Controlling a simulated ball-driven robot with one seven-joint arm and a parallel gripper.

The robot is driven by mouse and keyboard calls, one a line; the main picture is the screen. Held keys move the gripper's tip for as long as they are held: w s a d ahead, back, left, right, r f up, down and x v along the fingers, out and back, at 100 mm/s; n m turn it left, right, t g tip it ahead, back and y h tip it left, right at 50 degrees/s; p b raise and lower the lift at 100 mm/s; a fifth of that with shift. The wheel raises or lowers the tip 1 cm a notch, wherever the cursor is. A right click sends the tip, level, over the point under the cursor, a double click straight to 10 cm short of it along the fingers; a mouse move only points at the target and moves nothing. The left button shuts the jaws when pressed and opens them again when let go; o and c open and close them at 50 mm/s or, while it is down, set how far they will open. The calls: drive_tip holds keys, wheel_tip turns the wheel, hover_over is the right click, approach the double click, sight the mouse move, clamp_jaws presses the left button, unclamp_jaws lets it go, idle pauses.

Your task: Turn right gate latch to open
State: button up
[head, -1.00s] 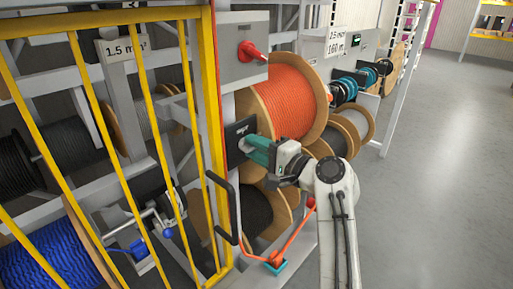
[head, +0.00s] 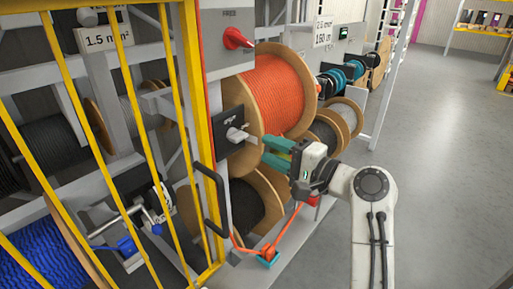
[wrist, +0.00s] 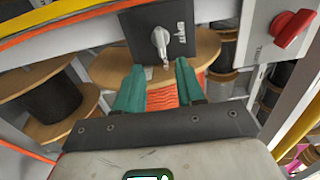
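The gate latch is a light grey handle (head: 236,135) on a dark square plate (head: 223,143) at the gate's right post. In the wrist view the latch handle (wrist: 160,46) shows on its dark plate (wrist: 173,22), ahead of the fingertips. My gripper (head: 268,150) has green fingers and is to the right of the latch, apart from it. In the wrist view the gripper's fingers (wrist: 158,72) are spread with a gap between them, and nothing is held. The yellow barred gate (head: 190,100) stands at the left, with a dark pull handle (head: 210,200).
A large orange cable reel (head: 280,95) stands close behind my gripper. A red rotary switch (head: 236,39) is on the grey box above the latch. An orange cable (head: 290,230) runs to a small teal block (head: 268,260) below. Grey floor on the right is clear.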

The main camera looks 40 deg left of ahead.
drive_tip(key=shift+s+d, duration=0.15)
drive_tip(key=shift+d, duration=1.2)
drive_tip(key=s+d+f+t+h, duration=0.1)
drive_tip(key=s+d+f+h, duration=0.15)
drive_tip(key=d+f, duration=0.65)
drive_tip(key=s+d+f+t+h, duration=0.15)
drive_tip(key=d+f+h, duration=0.25)
drive_tip(key=d+f, duration=0.55)
drive_tip(key=s+d+f+t+h, duration=0.1)
drive_tip(key=s+d+f+h, duration=0.2)
drive_tip(key=d+f, duration=0.6)
drive_tip(key=s+d+f+g+h, duration=0.2)
drive_tip(key=s+d+f+h, duration=0.2)
drive_tip(key=s+d, duration=0.7)
drive_tip(key=s+d+f+g+h, duration=0.2)
drive_tip(key=s+d+f+h, duration=0.2)
drive_tip(key=s+d, duration=0.8)
drive_tip(key=s, duration=0.4)
drive_tip(key=shift+f+n+h, duration=0.2)
drive_tip(key=shift+n+h, duration=0.1)
drive_tip(key=shift+h, duration=0.05)
drive_tip(key=shift+a, duration=0.1)
